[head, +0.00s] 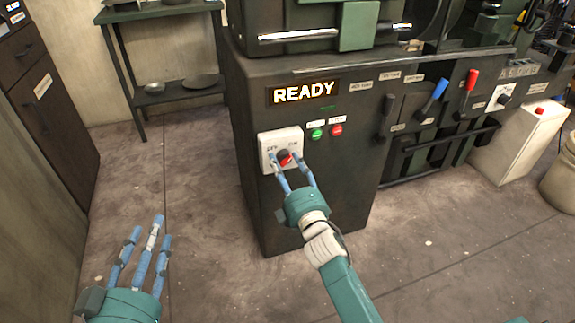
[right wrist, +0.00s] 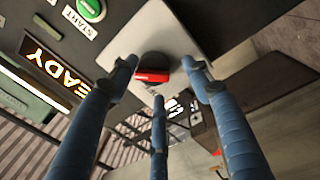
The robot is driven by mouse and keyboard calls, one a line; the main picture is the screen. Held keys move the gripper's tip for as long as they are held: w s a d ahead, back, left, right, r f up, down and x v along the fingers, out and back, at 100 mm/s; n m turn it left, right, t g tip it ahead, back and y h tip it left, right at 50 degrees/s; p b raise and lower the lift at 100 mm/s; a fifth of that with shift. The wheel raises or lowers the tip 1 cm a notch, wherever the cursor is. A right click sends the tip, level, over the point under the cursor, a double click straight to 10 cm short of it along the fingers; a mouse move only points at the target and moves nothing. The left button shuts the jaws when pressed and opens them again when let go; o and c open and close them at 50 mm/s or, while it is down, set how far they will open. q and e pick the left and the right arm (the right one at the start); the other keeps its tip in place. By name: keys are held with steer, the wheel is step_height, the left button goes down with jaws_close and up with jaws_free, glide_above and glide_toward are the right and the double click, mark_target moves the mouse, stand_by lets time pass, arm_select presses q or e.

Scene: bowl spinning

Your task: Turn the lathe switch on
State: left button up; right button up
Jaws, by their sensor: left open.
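The lathe switch is a dark round knob with a red bar (head: 284,156) on a pale plate (head: 266,141) on the front of the dark lathe cabinet. Small labels, hard to read, stand above the knob. The red bar also shows in the right wrist view (right wrist: 152,76). My right gripper (head: 288,163) is at the plate, with its fingers spread around the knob. In the right wrist view, gaps show between the fingertips (right wrist: 158,78) and the bar. My left gripper (head: 147,232) is open and empty over the floor at the lower left.
A lit READY sign (head: 303,92) is above the switch. A green button (head: 317,134) and a red button (head: 337,130) are close to its right. Blue (head: 433,97) and red (head: 469,91) levers stand further right. A shelf (head: 165,97) and dark cabinet (head: 45,110) are at left.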

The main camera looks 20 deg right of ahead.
steer(key=shift+d+r, duration=0.1)
steer(key=shift+d, duration=0.05)
steer(key=shift+s, duration=0.15)
steer(key=s, duration=1.1)
steer(key=shift+s+d+f, duration=0.15)
steer(key=shift+s+f, duration=0.15)
steer(key=shift+f, duration=0.15)
